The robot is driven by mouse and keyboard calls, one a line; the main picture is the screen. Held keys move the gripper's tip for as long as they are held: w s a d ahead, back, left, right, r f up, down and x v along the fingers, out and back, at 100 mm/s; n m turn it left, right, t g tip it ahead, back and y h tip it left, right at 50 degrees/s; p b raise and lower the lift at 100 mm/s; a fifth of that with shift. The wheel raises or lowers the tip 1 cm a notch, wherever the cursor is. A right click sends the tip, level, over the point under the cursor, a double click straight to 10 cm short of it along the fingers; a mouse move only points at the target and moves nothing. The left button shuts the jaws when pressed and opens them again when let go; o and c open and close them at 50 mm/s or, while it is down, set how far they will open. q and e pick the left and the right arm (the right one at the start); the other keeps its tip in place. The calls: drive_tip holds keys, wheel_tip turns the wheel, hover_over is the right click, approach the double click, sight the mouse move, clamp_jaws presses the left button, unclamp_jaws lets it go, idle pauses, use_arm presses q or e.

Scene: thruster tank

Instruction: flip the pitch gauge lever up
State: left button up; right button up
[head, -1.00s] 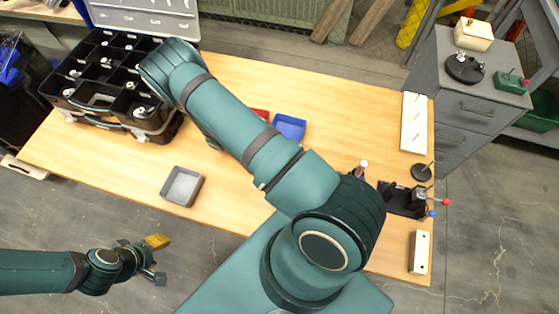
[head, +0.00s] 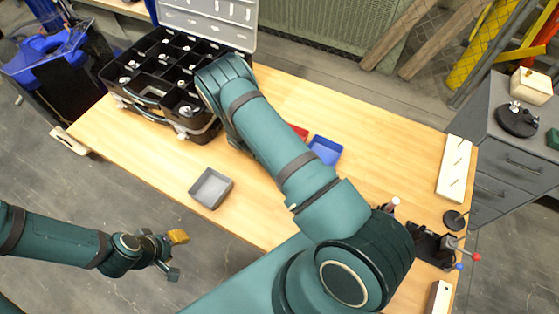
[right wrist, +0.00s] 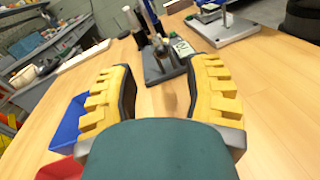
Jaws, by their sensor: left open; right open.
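A dark fixture (head: 428,247) with a thin lever ending in a red knob (head: 475,257) and a blue knob stands at the table's right edge in the head view. I cannot tell for certain whether it is the pitch gauge, nor how its lever is set. In the right wrist view a grey base (right wrist: 160,72) with upright posts stands beyond my fingertips. My right gripper (right wrist: 165,85) is open, with nothing between its yellow fingers; my own arm hides it in the head view. My left gripper (head: 174,256) is open and empty, off the table's front edge.
A blue tray (head: 325,150) and a partly hidden red tray (head: 299,131) lie mid-table. A grey tray (head: 211,189) sits near the front edge. An open black case (head: 150,88) fills the left end. A pale pegged board (head: 454,168) lies near the right edge, beside a grey cabinet (head: 505,160).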

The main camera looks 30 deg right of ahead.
drive_tip(key=shift+v, duration=2.65)
